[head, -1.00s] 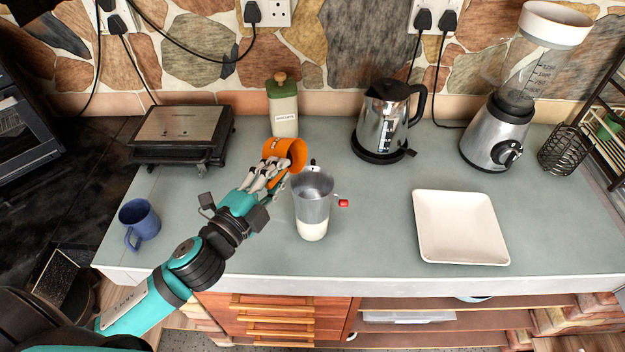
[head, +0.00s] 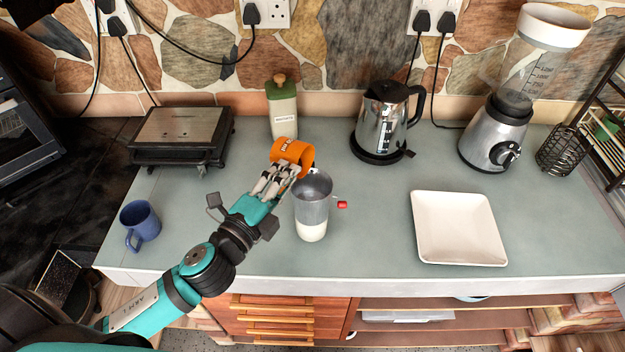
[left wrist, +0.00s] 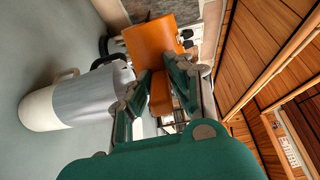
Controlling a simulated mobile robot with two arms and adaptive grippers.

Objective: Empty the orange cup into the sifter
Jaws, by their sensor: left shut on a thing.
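The orange cup (head: 293,152) is held on its side above and behind the sifter. Its mouth faces right and somewhat down. My left gripper (head: 278,180) is shut on the cup, which also shows in the left wrist view (left wrist: 150,42) between my fingers (left wrist: 163,92). The sifter (head: 313,205) stands upright on the counter, a grey metal body with a white lower part and a red knob on its right side. It also shows in the left wrist view (left wrist: 88,98). I cannot see what is inside the cup. My right gripper is not in view.
A green-lidded canister (head: 283,110) stands just behind the cup. A kettle (head: 388,120) and blender (head: 497,135) stand to the right, with a white square plate (head: 458,228) in front. A blue mug (head: 139,224) and a grill (head: 181,134) are at left. The counter between sifter and plate is clear.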

